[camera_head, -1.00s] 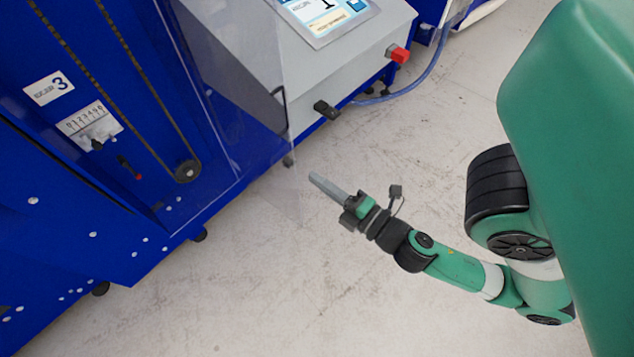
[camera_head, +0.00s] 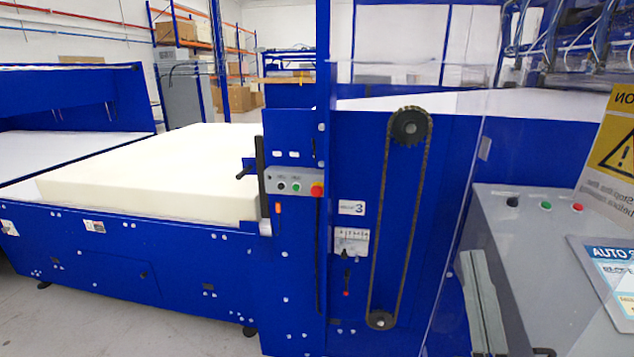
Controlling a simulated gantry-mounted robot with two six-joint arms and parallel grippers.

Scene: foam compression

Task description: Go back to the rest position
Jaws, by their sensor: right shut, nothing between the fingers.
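My right gripper (camera_head: 476,262) shows at the lower right of the head view as grey fingers pointing up. The fingers are together, with nothing held between them. It is in front of the grey control cabinet (camera_head: 535,255), beside the blue machine frame. Its arm is cut off by the bottom edge. My left gripper is not in view.
The blue machine (camera_head: 290,230) fills the middle, with a chain drive and a red button (camera_head: 317,189). A thick cream foam block (camera_head: 150,175) lies on its bed. A clear panel stands at right, near a yellow warning sign (camera_head: 618,140). Bare floor (camera_head: 110,325) shows lower left.

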